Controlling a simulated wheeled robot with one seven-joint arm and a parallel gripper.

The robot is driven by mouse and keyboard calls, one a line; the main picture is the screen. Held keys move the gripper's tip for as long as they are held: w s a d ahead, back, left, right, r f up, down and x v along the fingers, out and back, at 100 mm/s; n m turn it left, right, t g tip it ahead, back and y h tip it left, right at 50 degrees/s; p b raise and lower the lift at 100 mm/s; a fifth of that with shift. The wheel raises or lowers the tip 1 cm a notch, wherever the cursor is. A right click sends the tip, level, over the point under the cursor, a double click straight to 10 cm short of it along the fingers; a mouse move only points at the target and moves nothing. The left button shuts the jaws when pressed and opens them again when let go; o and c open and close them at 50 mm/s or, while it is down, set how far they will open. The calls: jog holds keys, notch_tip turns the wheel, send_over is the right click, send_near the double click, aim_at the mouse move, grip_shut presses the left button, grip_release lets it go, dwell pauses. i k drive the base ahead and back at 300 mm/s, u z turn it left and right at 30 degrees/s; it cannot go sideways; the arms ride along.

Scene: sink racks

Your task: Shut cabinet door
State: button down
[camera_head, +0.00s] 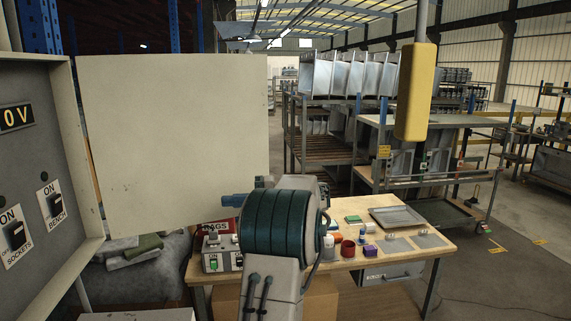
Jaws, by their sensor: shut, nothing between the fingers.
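The cabinet door (175,140) is a flat beige panel. It stands wide open, swung out to the right of the grey cabinet (80,150) at the left edge. The cabinet's front is uncovered and shows a 0V display (16,117) and two black switches marked SOCKETS (15,236) and BENCH (52,201).
A wooden bench (440,242) stands behind my arm, with a red RAGS box (221,227), a grey switch box (222,256), a metal tray (397,217) and small items. A yellow pendant (416,92) hangs at the right. Racks with metal sinks (345,75) stand farther back.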

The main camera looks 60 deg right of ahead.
aim_at(170, 136)
jog(key=z, duration=1.8)
jog(key=i, duration=0.9)
jog(key=u, duration=1.2)
